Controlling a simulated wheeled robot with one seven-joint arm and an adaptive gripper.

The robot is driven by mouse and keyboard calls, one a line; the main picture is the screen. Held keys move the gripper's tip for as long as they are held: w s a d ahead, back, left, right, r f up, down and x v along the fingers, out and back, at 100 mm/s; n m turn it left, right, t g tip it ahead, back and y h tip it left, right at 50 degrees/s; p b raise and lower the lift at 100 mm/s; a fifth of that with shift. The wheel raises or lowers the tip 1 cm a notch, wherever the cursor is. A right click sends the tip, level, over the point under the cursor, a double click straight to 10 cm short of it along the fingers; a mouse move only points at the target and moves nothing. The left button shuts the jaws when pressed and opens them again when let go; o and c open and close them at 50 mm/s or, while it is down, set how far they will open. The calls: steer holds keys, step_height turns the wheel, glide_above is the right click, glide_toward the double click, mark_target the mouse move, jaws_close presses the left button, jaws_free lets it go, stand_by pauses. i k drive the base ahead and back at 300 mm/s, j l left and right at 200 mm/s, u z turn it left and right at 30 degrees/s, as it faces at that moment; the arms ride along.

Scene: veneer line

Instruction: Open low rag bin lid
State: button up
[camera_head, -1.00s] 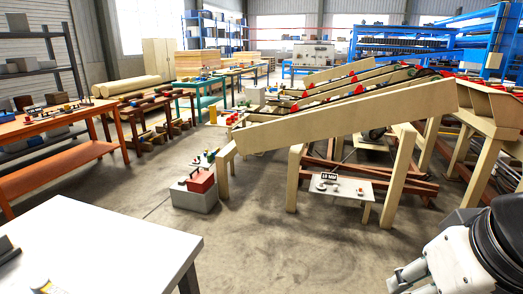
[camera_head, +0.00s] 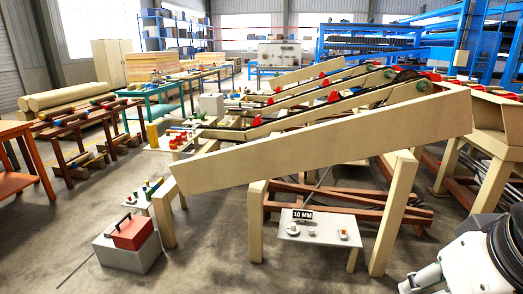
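A low grey box (camera_head: 128,256) stands on the floor at the lower left, beside the near leg of the sloping wooden frame. A red block-like part (camera_head: 132,232) with a dark handle on top sits on it; this looks like the rag bin with its lid down, though I cannot be sure. Part of my white and black arm shows at the lower right edge, well to the right of the box. My gripper's fingers do not show.
The long sloping wooden frame (camera_head: 320,140) fills the middle. A small table (camera_head: 312,229) with a "10 MM" sign stands under it. A small stand with green items (camera_head: 146,194) is just behind the grey box. Orange benches (camera_head: 20,150) stand left. Floor in front of the box is clear.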

mark_target(133, 224)
steer(key=i+j+u, duration=0.1)
steer(key=i+u, duration=0.4)
steer(key=i, duration=0.4)
steer(key=i+l+u, duration=0.25)
steer(key=i+u, duration=0.25)
steer(key=i, duration=0.35)
steer(key=i+j+z, duration=0.45)
steer(key=i+j, duration=1.05)
steer(key=i, duration=0.15)
